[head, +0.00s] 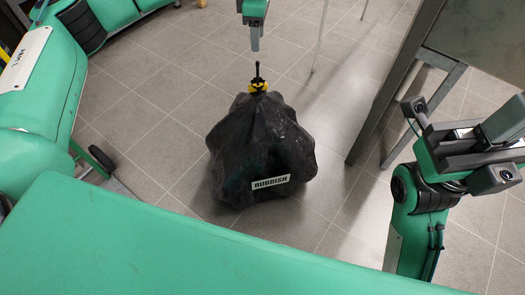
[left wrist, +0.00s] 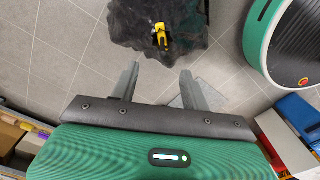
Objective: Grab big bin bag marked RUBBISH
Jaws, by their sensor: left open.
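The big dark grey bin bag (head: 262,150) stands upright on the tiled floor in the middle of the head view. Its white label reads RUBBISH. Its gathered top has a yellow tie (head: 258,86) with a dark tip sticking up. My left gripper (head: 255,46) is at the top of the head view, just beyond the tie in the picture and apart from it. In the left wrist view the gripper's two fingers (left wrist: 160,70) are apart and empty. The bag (left wrist: 190,38) and its yellow tie (left wrist: 161,36) show ahead of them.
A grey metal table (head: 470,40) with legs stands right of the bag. In the left wrist view, shelving with boxes (left wrist: 12,135) is at lower left, and red and blue items (left wrist: 290,130) are at lower right. The tiled floor (head: 150,120) left of the bag is clear.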

